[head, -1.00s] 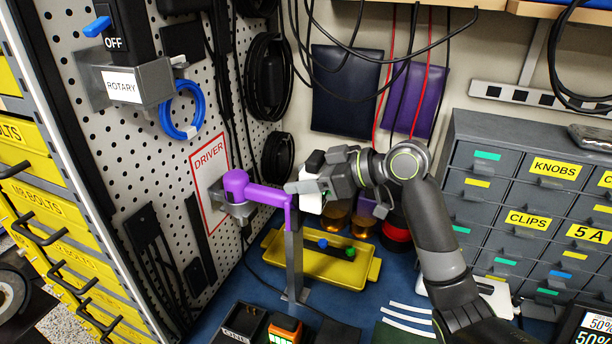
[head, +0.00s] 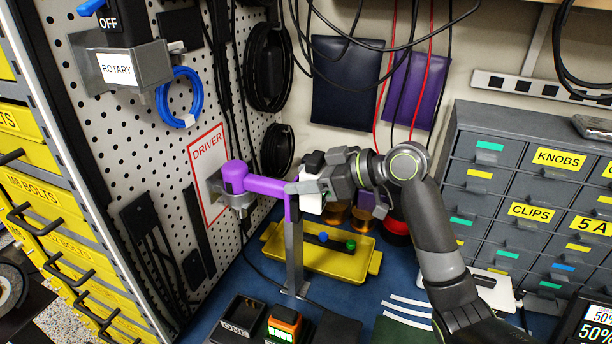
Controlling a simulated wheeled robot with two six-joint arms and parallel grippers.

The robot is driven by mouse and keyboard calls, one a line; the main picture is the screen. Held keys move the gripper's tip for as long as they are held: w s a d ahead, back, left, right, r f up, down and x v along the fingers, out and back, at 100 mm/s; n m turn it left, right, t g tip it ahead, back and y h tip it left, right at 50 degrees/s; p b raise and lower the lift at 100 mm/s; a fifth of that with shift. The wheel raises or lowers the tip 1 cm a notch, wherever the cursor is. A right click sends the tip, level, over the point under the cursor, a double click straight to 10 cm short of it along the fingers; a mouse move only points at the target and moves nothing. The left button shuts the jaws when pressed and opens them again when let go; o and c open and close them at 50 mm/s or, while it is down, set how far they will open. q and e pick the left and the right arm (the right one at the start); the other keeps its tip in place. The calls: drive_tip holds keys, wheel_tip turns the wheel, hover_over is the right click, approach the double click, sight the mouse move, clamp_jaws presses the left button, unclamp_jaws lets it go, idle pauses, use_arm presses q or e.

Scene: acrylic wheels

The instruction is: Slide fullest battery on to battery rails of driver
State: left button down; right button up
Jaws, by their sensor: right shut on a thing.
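The purple driver (head: 262,189) sits level in a grey holder on the pegboard, beside the red-framed DRIVER sign (head: 209,170). Its right end bends down above a grey upright stand (head: 294,262). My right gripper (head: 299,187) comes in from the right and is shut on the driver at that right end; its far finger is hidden. Any other batteries and the driver's rails cannot be made out. My left gripper is out of view.
A yellow tray (head: 336,262) lies behind the stand. Grey drawers (head: 480,180) stand at the right, and a screen reading 50% (head: 592,325) is at the lower right. Cables hang above my right arm. Some blue bench top is clear.

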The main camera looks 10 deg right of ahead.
drive_tip(key=shift+f, duration=0.1)
drive_tip(key=o, duration=1.4)
drive_tip(key=shift+s, duration=0.1)
drive_tip(key=shift+f, duration=0.1)
drive_tip(key=shift+b+v, duration=2.45)
drive_tip(key=shift+v, duration=6.25)
